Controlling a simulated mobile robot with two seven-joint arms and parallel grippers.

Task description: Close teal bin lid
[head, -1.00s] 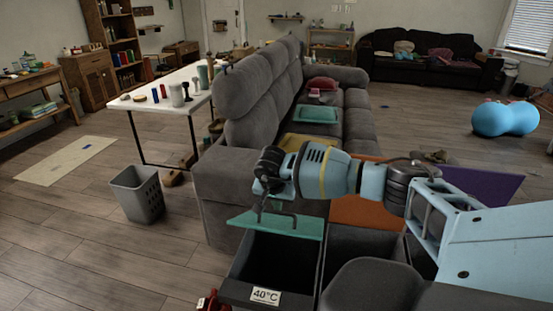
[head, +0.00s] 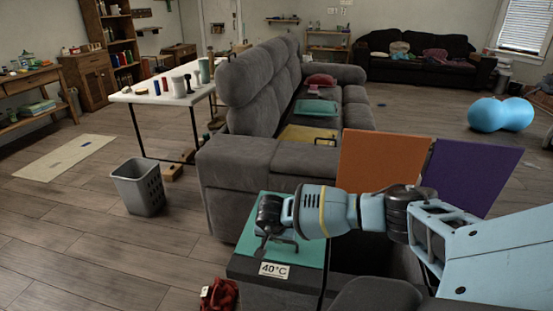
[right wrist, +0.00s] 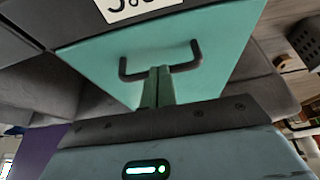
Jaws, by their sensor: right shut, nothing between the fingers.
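The teal bin lid (head: 260,222) lies down over the left bin, just behind its white 40°C label (head: 274,270). It looks flat or nearly flat on the rim; the arm hides part of it, so I cannot tell if it is fully seated. My right gripper (head: 262,248) is shut and empty, low over the lid beside its dark handle (head: 284,241). In the right wrist view the fingers (right wrist: 157,80) point at the teal lid (right wrist: 150,45) close to the black handle (right wrist: 190,58); contact is unclear. My left gripper is out of view.
An orange lid (head: 380,168) and a purple lid (head: 475,175) stand raised to the right. A grey sofa (head: 260,130) is behind the bins. A grey basket (head: 138,188) stands on the floor at left, and a red item (head: 220,294) lies in front. Floor at left is mostly clear.

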